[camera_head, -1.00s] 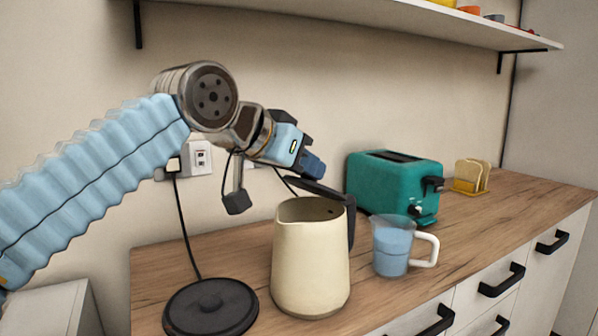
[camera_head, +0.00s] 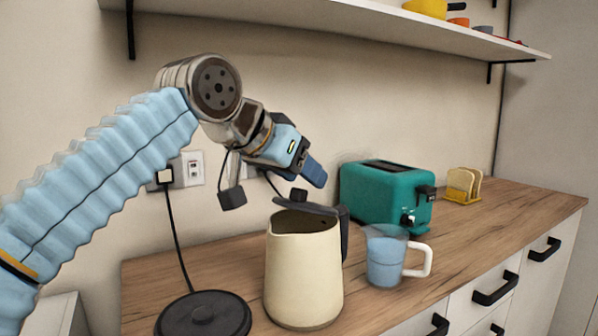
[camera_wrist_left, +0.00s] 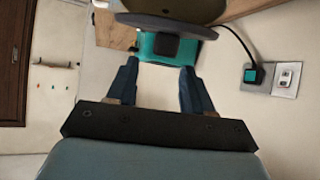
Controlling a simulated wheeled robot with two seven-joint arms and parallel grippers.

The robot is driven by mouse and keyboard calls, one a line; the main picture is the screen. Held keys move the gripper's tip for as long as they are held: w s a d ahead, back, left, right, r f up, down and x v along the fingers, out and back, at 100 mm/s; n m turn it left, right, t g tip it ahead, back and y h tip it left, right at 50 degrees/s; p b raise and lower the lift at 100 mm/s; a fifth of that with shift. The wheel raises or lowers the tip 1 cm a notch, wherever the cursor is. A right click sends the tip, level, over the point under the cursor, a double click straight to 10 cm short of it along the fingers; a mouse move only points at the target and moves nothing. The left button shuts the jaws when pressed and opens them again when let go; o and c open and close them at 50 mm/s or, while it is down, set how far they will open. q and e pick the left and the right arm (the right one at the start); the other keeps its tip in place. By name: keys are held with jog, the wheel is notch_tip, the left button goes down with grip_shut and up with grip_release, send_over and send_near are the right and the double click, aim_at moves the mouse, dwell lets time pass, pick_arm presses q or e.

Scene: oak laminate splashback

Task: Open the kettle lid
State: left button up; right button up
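The cream kettle (camera_head: 304,270) stands upright on the counter, its dark handle (camera_head: 344,232) on the right. Its dark grey lid (camera_head: 311,208) is partly raised and tilted, higher at the left, with the kettle mouth showing beneath. My left gripper (camera_head: 313,172) is above the lid and appears apart from it. In the left wrist view, the blue fingers of my left gripper (camera_wrist_left: 159,68) are spread with nothing between them. The lid (camera_wrist_left: 185,27) crosses the top of that view, beyond the fingertips. My right gripper is not in view.
A black round base (camera_head: 203,316) lies left of the kettle, its cord running to the wall outlet (camera_head: 190,168). A measuring cup (camera_head: 385,262) with blue contents stands close right of the kettle. Behind are a teal toaster (camera_head: 382,197) and a toast rack (camera_head: 462,187). A shelf (camera_head: 330,25) hangs above.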

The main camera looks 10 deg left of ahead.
pick_arm(q)
jog(key=v, duration=1.3)
jog(key=shift+s+a+r, duration=0.2)
jog(key=shift+s+a, duration=0.05)
